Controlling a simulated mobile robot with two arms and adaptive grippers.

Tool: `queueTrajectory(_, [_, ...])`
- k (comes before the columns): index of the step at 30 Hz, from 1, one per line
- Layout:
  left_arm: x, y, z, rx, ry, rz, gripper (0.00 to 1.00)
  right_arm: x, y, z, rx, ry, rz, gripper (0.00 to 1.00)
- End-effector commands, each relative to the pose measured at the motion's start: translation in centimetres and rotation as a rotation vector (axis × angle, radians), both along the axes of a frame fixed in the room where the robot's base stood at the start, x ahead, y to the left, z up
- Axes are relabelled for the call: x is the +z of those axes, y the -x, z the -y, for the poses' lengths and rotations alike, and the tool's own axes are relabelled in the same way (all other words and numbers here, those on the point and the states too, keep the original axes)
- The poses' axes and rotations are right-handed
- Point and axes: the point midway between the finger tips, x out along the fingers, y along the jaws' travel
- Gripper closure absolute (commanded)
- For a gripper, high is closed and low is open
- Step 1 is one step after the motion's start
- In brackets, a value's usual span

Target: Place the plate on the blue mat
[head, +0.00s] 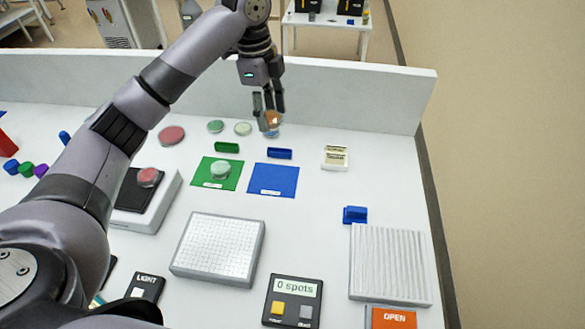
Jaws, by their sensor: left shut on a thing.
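The blue mat (273,181) lies bare on the bench, except for a small white label at its front edge. My left gripper (270,112) points down behind the mat, shut on a small round orange plate (272,120). The fingers hide part of this plate. A bit of blue shows just under it, and I cannot tell whether the plate touches the bench. Other round plates are in view: a pale green one (220,170) on the green mat (210,183), and a red one (171,135) at the back left. My right gripper is not in view.
Two more plates (215,126) (243,129) lie behind the mats. A blue holder (280,153) stands at the blue mat's back edge. A white gridded block (218,246) and a "0 spots" panel (292,300) are in front. A low wall (360,95) closes the back.

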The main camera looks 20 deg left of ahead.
Motion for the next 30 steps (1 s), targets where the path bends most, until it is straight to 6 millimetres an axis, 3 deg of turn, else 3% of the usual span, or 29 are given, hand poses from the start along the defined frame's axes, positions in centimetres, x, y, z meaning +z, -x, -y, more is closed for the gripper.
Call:
queueTrajectory(15, [-12.5,0.2,-0.1,0.001,-0.002,-0.004,0.83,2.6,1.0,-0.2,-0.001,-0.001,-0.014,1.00])
queueTrajectory(30, [-18.8,0.2,-0.1,0.002,-0.002,-0.003,0.83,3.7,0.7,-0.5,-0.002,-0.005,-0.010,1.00])
